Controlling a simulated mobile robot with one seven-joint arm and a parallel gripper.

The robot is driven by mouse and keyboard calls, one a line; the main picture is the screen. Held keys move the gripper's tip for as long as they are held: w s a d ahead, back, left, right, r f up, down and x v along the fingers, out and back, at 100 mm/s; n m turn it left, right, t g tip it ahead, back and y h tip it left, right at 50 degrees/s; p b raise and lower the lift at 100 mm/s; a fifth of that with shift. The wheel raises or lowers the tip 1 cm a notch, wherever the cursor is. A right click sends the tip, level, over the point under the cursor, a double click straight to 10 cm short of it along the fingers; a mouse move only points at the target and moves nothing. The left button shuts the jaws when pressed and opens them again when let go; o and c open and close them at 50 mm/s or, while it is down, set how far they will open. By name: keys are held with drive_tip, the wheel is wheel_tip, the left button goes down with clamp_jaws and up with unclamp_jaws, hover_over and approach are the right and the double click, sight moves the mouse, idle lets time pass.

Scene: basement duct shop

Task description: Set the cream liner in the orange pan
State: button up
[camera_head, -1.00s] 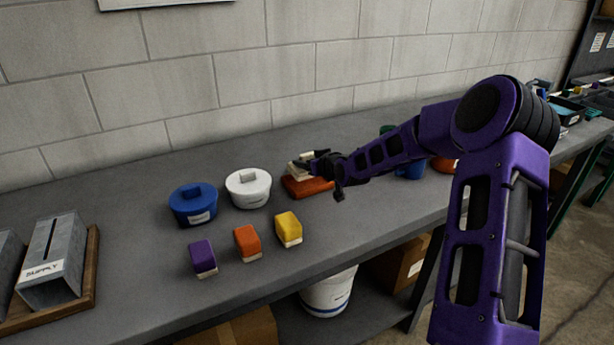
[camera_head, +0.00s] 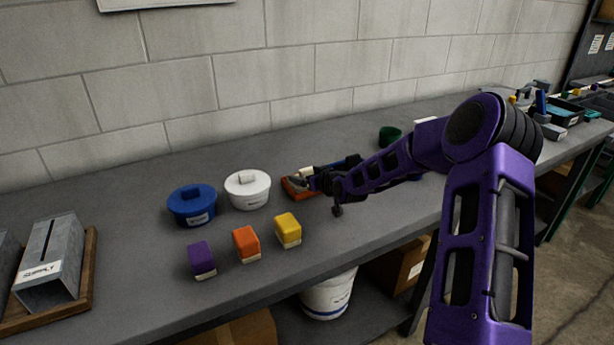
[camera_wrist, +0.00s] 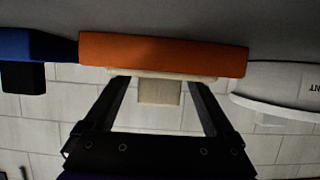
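The orange pan (camera_head: 290,190) sits on the grey bench, right of the white lidded pot. It also shows in the upside-down wrist view (camera_wrist: 165,52). The cream liner (camera_wrist: 160,92) is at the pan's open top; a thin cream edge shows along the pan's rim, and its block-like grip stands out from it. In the head view only a bit of the liner (camera_head: 305,172) shows. My gripper (camera_wrist: 161,84) is open, its fingers either side of the cream grip with a gap on each side. The pan's inside is hidden.
A white lidded pot (camera_head: 247,189) stands close left of the pan, a blue lidded pot (camera_head: 192,206) beyond it. Purple, orange (camera_head: 246,244) and yellow blocks stand in front. A blue thing (camera_wrist: 38,45) is on the pan's other side.

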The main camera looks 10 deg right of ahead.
drive_tip(key=shift+r, duration=0.1)
drive_tip(key=shift+r+p, duration=0.2)
drive_tip(key=shift+p, duration=0.1)
drive_tip(key=v, duration=1.2)
drive_tip(key=shift+p, duration=0.4)
drive_tip(key=shift+a, duration=0.1)
